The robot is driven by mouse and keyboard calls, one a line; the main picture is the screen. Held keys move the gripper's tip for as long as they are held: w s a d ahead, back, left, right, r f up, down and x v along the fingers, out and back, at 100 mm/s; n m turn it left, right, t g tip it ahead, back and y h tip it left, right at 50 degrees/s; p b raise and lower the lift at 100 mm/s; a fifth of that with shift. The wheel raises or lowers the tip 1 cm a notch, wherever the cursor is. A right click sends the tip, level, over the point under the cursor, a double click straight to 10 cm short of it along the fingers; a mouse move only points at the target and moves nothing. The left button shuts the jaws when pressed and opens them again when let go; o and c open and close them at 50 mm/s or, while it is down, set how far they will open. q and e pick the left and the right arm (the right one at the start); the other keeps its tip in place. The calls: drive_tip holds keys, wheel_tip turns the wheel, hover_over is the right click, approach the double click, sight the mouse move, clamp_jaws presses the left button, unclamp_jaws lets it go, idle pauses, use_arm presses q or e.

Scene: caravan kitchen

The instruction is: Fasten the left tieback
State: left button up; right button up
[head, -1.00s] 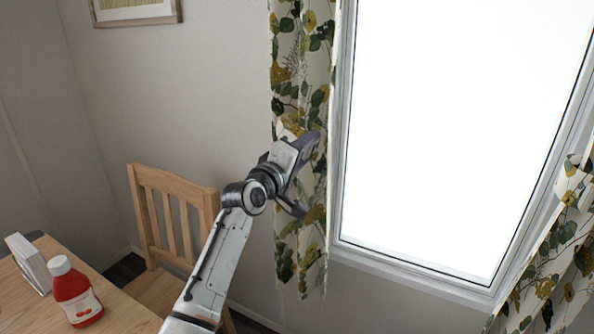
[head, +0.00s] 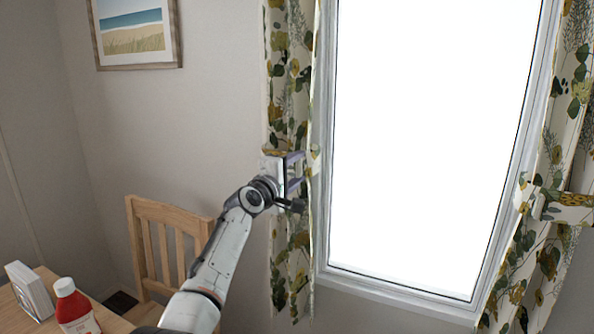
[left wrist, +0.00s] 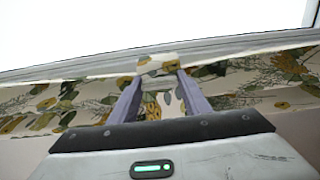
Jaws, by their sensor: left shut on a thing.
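The left curtain (head: 291,95), cream with green and mustard leaves, hangs at the window's left side. My left gripper (head: 296,176) is at its middle height, against its front. In the left wrist view its two purple-grey fingers (left wrist: 160,84) are shut on a leaf-patterned strap end, the left tieback (left wrist: 157,63). The same cloth pattern runs behind the fingers. Parts of the band show beside my gripper in the head view, but the gripper hides most of it. I cannot tell whether its ends are joined. My right gripper is not in view.
A bright window (head: 425,140) is right of the curtain. The right curtain (head: 525,265) has a patterned band (head: 567,207) around it. A wooden chair (head: 165,240) stands below left, by a table with a red bottle (head: 75,308) and a white box (head: 30,290).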

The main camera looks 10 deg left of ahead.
use_arm(q)
drive_tip(key=shift+r, duration=0.1)
drive_tip(key=o, duration=1.4)
drive_tip(key=shift+o, duration=0.2)
drive_tip(key=shift+s, duration=0.15)
drive_tip(key=shift+s, duration=0.3)
drive_tip(key=p+v, duration=0.1)
drive_tip(key=v, duration=0.8)
drive_tip(key=shift+s+a, duration=0.15)
drive_tip(key=shift+s, duration=0.05)
